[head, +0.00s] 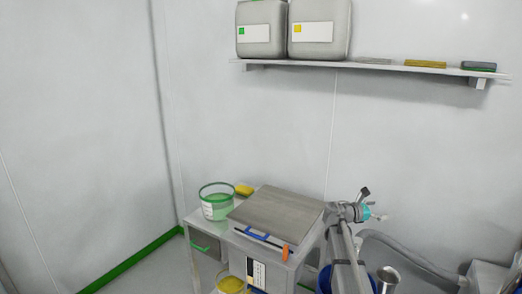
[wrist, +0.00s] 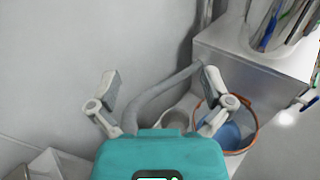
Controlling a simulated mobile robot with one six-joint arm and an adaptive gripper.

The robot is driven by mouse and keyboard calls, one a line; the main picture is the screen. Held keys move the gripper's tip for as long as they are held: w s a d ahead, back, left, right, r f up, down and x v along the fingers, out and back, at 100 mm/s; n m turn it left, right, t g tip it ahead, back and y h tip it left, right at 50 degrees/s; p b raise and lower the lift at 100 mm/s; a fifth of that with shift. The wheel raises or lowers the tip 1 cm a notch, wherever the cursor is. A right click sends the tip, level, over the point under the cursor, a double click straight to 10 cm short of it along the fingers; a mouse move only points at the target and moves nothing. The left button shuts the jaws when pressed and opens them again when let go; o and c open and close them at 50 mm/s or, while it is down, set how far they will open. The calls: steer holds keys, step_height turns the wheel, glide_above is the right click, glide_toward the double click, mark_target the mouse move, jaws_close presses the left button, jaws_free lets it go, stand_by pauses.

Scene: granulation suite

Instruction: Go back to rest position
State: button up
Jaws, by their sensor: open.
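My gripper (wrist: 162,84) is open and empty in the wrist view. Its two grey fingers stand wide apart above the teal housing, with nothing between them but the wall and a grey hose behind. In the head view my gripper (head: 377,216) shows small at the lower right, by the teal part at the end of my arm. It is held to the right of the machine with the flat steel lid (head: 277,212), apart from it.
A grey hose (wrist: 160,91) curves behind my gripper. A bucket with an orange rim (wrist: 254,137) stands right of it, below a holder of tools (wrist: 277,25). A green-rimmed tub (head: 216,205) stands left of the lid. A wall shelf (head: 390,67) carries two canisters.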

steer(key=s+a+f+m+g+y+p, duration=0.1)
steer(key=s+a+f+m+y, duration=0.3)
steer(key=s+a, duration=0.4)
steer(key=s+a+f+m+g+y+p, duration=0.1)
steer(key=s+a+f+m+y, duration=0.4)
steer(key=a, duration=0.6)
steer(key=s+a+f+m+g+y+p, duration=0.1)
steer(key=s+a+f+m+y, duration=0.3)
steer(key=s+a+m+y, duration=0.4)
steer(key=s+a+m, duration=0.2)
steer(key=s, duration=0.2)
steer(key=shift+s+f+p, duration=0.2)
steer(key=shift+s+p, duration=0.05)
steer(key=shift+p, duration=0.1)
steer(key=shift+c, duration=0.3)
